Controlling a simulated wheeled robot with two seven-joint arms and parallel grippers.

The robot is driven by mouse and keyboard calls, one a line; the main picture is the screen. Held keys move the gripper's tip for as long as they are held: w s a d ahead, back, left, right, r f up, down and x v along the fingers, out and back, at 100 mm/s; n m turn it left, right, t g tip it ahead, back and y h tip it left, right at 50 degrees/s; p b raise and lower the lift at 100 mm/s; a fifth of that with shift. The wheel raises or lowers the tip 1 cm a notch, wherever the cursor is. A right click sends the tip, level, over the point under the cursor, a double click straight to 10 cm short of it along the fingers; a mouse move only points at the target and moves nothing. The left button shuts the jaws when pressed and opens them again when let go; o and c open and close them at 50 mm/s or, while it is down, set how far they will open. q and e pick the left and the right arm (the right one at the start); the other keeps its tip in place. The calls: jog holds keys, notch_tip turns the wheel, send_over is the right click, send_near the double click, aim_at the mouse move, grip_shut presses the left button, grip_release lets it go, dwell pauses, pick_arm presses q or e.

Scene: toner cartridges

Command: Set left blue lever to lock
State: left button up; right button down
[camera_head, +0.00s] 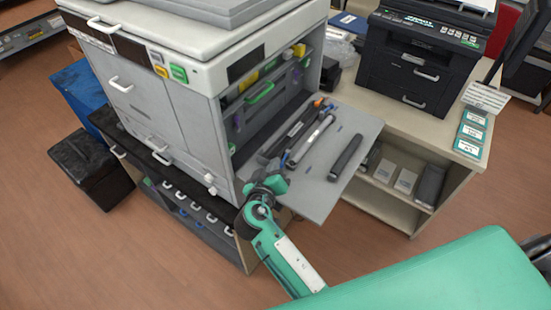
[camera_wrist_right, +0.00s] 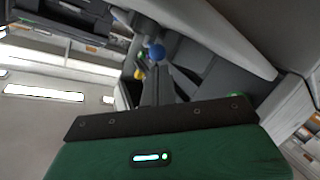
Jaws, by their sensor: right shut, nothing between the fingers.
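The grey printer (camera_head: 165,90) stands with its side door (camera_head: 345,130) folded down like a shelf. A small blue part (camera_head: 284,158), likely the blue lever, shows by the door's inner edge, close to my right gripper (camera_head: 276,168). In the right wrist view, a round blue knob (camera_wrist_right: 156,52) lies just beyond the tips of my right gripper (camera_wrist_right: 157,78), whose fingers are together and empty. I cannot tell whether they touch the knob. A yellow knob (camera_wrist_right: 139,74) shows to its left. The lever's lock marking is not readable. My left gripper is out of view.
Dark and grey cartridges, including a black one (camera_head: 346,157), lie on the open door. A green handle (camera_head: 261,93) is inside the printer bay. A black printer (camera_head: 425,60) stands on the beige counter (camera_head: 400,125) at right. A black bin (camera_head: 92,167) stands at left.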

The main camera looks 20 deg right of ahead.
jog(key=shift+w+a, duration=0.1)
jog(key=shift+s+d+n+t+y+p, duration=0.3)
jog(key=shift+s+d+n+t+y, duration=0.15)
jog(key=shift+n+y, duration=0.35)
jog(key=shift+s+d+n+t+y+p, duration=0.4)
jog(key=shift+n+y, duration=0.2)
jog(key=shift+y, duration=0.3)
jog(key=shift+s+d+f+b, duration=0.1)
jog(key=shift+s+d+b, duration=0.1)
jog(key=shift+d+b, duration=0.25)
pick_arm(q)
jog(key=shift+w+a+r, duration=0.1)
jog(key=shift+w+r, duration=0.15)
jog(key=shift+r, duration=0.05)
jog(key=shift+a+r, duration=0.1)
